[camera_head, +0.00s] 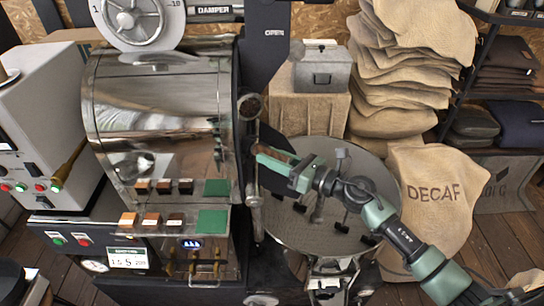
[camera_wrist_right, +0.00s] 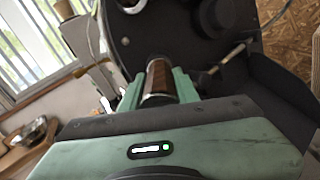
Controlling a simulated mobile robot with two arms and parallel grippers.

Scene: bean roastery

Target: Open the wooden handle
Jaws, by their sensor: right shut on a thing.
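The wooden handle (camera_wrist_right: 158,82) is a dark brown cylinder with a shiny metal collar, in the middle of the right wrist view. My right gripper (camera_wrist_right: 157,88) has one green finger on each side of it and is shut on it. In the head view my right gripper (camera_head: 276,160) reaches in from the lower right to the front of the roaster, above the round cooling tray. There the handle is mostly hidden by the fingers. A dark plate lies beside the fingers. My left gripper is not in view.
The shiny roaster drum (camera_head: 155,120) stands left of the gripper. The round cooling tray (camera_head: 345,235) is below my right arm. Stacked sacks (camera_head: 400,70) and a DECAF sack (camera_head: 437,200) are on the right. A white control box (camera_head: 45,120) stands at the left.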

